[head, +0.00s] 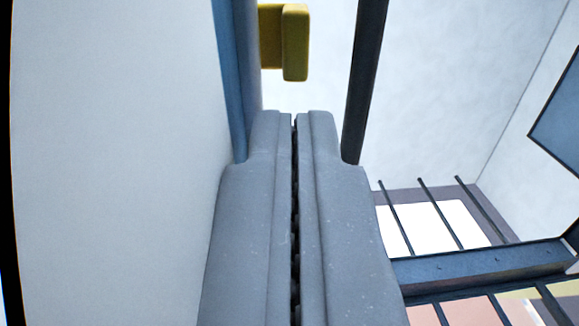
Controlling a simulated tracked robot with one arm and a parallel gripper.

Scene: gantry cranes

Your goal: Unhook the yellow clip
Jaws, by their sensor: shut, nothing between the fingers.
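The yellow clip (294,43) is a small blocky piece at the top of the head view. It sticks out to the right from the edge of a blue-grey upright and ends in a short part that hangs down. My gripper (295,116) is grey, with its two fingers closed together and nothing between them. Its tips lie just below the clip in the picture, with a gap between them. How far the clip is in depth from the tips, and how it is fastened behind the upright, I cannot tell.
A large pale panel (115,160) fills the left, edged by the blue-grey upright (238,80). A dark bar (364,80) runs down just right of the clip. At lower right are a dark beam (485,265) and thin rods (440,212) before a bright opening. A pale wall stands behind.

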